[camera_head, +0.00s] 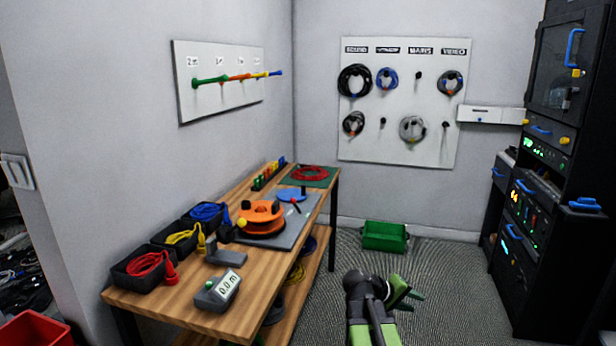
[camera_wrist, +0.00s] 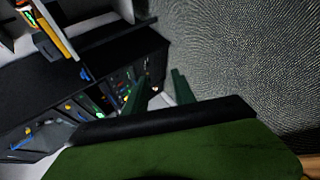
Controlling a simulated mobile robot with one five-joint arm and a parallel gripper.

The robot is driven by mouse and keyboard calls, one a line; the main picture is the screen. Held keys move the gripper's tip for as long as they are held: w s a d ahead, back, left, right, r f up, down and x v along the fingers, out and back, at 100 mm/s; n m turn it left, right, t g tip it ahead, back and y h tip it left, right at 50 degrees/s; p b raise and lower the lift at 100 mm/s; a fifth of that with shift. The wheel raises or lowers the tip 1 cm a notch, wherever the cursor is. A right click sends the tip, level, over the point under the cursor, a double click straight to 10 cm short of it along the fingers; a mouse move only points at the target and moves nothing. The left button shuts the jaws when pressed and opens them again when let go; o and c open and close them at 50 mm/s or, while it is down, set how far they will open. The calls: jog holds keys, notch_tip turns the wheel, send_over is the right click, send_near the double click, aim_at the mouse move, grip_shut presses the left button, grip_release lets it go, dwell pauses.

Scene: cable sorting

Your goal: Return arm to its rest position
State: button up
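My arm stands low over the carpet at the bottom middle of the head view, right of the wooden workbench (camera_head: 190,308). My gripper (camera_head: 413,294) is at its end, out to the right and clear of the bench. In the wrist view my gripper (camera_wrist: 155,86) shows two dark green fingers with a gap between them. Nothing is held in the gap. The black equipment rack (camera_wrist: 55,118) and carpet lie beyond the fingers in that view.
The bench holds black bins of red, yellow and blue cable, a meter (camera_head: 218,291) and an orange reel (camera_head: 262,212). A green crate (camera_head: 385,237) sits on the floor by the pegboard (camera_head: 398,150) wall. A rack (camera_head: 545,190) stands right. Carpet between is clear.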

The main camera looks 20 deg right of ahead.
jog(key=s+a+f+y, duration=0.1)
jog(key=a+f+y, duration=0.25)
jog(key=a, duration=0.85)
jog(key=a+f+n+y, duration=0.1)
jog(key=a+f+y, duration=0.25)
jog(key=a, duration=0.75)
jog(key=s+a+f+y, duration=0.1)
jog(key=a+f+y, duration=0.25)
jog(key=a, duration=0.85)
notch_tip(320, 180, up, 25)
jog(key=p, duration=2.4)
jog(key=shift+s+a+g+y+p, duration=0.2)
jog(key=shift+s+g+y+p, duration=0.05)
jog(key=shift+g+y+p, duration=0.1)
